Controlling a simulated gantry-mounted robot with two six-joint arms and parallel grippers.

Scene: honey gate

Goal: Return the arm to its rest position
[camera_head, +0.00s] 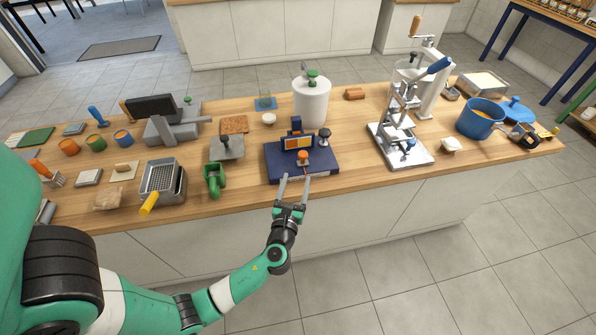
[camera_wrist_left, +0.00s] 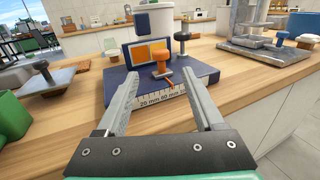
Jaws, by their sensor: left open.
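My left gripper (camera_head: 293,187) is open and empty at the front edge of the counter, just in front of the blue honey gate device (camera_head: 327,158). In the left wrist view its two fingers (camera_wrist_left: 158,100) spread to either side of a millimetre scale on the front of the blue base (camera_wrist_left: 115,80). An orange-faced block (camera_head: 297,142) and a dark knob (camera_head: 324,135) also stand on the base. My right gripper is in neither view.
The wooden counter (camera_head: 380,182) is crowded. A green scoop (camera_head: 214,178) and a grater box (camera_head: 165,180) stand left of the device. A white canister (camera_head: 311,103) stands behind it, and a metal press (camera_head: 400,130) and a blue pot (camera_head: 480,120) stand right. The floor in front is clear.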

